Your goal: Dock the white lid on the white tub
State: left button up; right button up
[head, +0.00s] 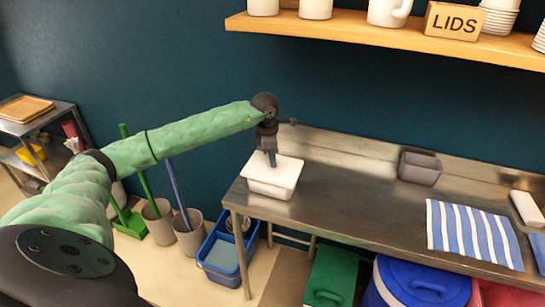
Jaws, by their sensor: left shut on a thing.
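The white tub (268,188) stands on the left end of the steel table. The white lid (285,171) lies over the top of the tub; from this angle I cannot tell whether it is seated all round or just above the rim. My left gripper (271,163) reaches down from above and is shut on the lid near its upper middle. The gripper hides part of the lid. My right gripper is not in view.
The steel table (340,200) has free room right of the tub. A grey bin (420,167) and a striped cloth (470,233) are further right. A wooden shelf (380,38) with white cups hangs above. A blue bucket (222,256) stands on the floor.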

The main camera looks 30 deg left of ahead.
aim_at(268, 166)
pick_arm(q)
jog(key=shift+f, duration=0.1)
jog(key=o, duration=1)
jog(key=shift+c, duration=0.2)
jog(key=shift+r+p, duration=0.35)
jog(key=shift+r, duration=0.25)
jog(key=shift+r+b, duration=0.35)
jog(key=shift+r, duration=0.3)
jog(key=shift+a+r+b, duration=0.15)
jog(key=shift+r+b, duration=0.3)
jog(key=shift+r, duration=0.1)
notch_tip(268, 166, up, 9)
jog(key=b, duration=0.4)
jog(key=shift+s+a, duration=0.4)
jog(key=shift+a, duration=0.05)
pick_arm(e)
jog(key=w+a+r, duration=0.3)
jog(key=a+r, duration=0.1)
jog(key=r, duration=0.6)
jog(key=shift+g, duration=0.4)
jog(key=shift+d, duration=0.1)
